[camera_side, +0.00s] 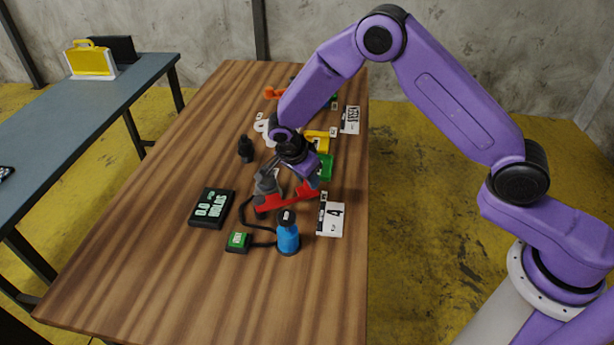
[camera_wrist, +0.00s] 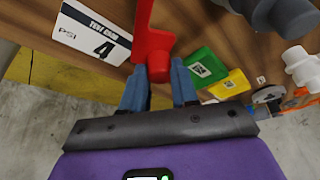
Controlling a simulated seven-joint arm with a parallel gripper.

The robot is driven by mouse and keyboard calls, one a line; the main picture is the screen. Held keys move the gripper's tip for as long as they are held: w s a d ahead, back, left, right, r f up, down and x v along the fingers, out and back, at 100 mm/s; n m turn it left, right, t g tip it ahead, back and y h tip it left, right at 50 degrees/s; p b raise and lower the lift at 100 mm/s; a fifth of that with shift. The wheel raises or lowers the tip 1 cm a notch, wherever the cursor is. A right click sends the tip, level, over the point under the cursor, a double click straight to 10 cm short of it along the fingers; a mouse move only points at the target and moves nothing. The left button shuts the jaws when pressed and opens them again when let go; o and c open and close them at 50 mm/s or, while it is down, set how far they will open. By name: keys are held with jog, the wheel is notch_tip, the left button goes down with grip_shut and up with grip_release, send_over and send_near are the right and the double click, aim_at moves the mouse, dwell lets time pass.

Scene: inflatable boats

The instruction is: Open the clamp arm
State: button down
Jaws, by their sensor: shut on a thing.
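The red clamp arm (camera_side: 283,201) lies on the wooden table beside a grey fitting (camera_side: 267,184), near the card marked 4 (camera_side: 331,217). In the wrist view the red clamp arm (camera_wrist: 150,36) runs down from the top edge and ends in a rounded red knob. My gripper (camera_side: 313,181) is at its right end, low over the table. Its blue fingers (camera_wrist: 159,85) stand on either side of the knob and are shut on it. The lower part of the knob and the finger contact are partly hidden.
A blue canister (camera_side: 287,236) with a cable to a small green-screen box (camera_side: 238,241) stands in front. A black display (camera_side: 212,207) and a black bottle (camera_side: 246,149) are to the left. Green (camera_side: 325,167) and yellow (camera_side: 318,140) blocks sit behind my gripper. The table's front is clear.

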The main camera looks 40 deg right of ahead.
jog(key=shift+s, duration=0.15)
jog(key=c, duration=0.8)
grip_release()
jog(key=shift+c, duration=0.2)
jog(key=v, duration=1.7)
jog(key=shift+r, duration=0.3)
jog(key=s+d+n+y, duration=0.1)
jog(key=s+d+n, duration=0.4)
jog(key=s+n, duration=0.4)
jog(key=s+d+r+n+y, duration=0.1)
jog(key=s+d+n, duration=0.4)
jog(key=s+n, duration=0.5)
jog(key=s+d+n+y, duration=0.3)
jog(key=s+d+n, duration=0.2)
jog(key=s+n, duration=0.4)
jog(key=s, duration=0.5)
jog(key=shift+s+r+n+g, duration=0.2)
jog(key=shift+r+n+g, duration=0.1)
